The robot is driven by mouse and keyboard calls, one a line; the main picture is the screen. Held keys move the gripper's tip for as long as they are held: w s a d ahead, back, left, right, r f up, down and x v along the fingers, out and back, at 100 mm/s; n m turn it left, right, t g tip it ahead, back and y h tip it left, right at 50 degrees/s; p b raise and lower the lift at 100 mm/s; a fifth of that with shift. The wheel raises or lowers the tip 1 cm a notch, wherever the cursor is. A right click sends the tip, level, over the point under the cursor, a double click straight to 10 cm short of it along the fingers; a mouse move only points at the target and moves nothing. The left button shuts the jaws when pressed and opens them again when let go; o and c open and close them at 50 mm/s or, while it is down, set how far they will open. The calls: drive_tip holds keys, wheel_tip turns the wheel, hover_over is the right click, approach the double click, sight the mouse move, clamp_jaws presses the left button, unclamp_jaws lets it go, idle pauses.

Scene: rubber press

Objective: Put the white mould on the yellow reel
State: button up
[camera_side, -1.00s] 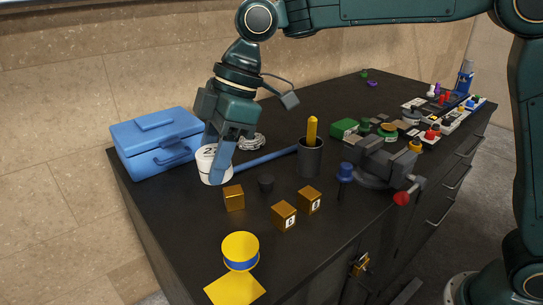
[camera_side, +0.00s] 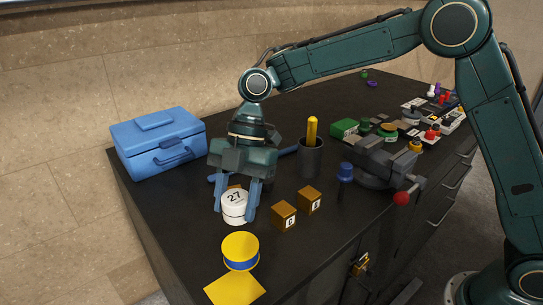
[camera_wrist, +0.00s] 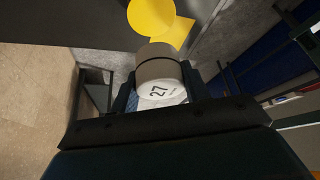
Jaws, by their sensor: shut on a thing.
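The white mould (camera_side: 234,207) is a short white cylinder marked 27. My gripper (camera_side: 234,212) is shut on it, with one blue finger on each side. In the wrist view the mould (camera_wrist: 160,84) sits between the fingers, its number readable. The yellow reel (camera_side: 240,250) has a yellow top and a blue band and stands near the front edge of the bench. It is in front of the mould in the side view, and its top is bare. In the wrist view the reel (camera_wrist: 152,17) shows just beyond the mould. I cannot tell how high the mould is above the bench.
A yellow sheet (camera_side: 235,289) lies in front of the reel. Two brown blocks (camera_side: 284,215) stand to the right. A blue toolbox (camera_side: 158,142) is behind on the left. A dark cup (camera_side: 310,158) and a vise (camera_side: 378,165) stand to the right. The bench left of the reel is clear.

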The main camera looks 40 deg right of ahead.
drive_tip(key=shift+f, duration=3.95)
drive_tip(key=shift+f, duration=0.2)
drive_tip(key=o, duration=1.2)
drive_tip(key=shift+r, duration=0.15)
drive_tip(key=v, duration=1.2)
drive_tip(key=shift+s+r, duration=0.1)
drive_tip(key=shift+r, duration=0.05)
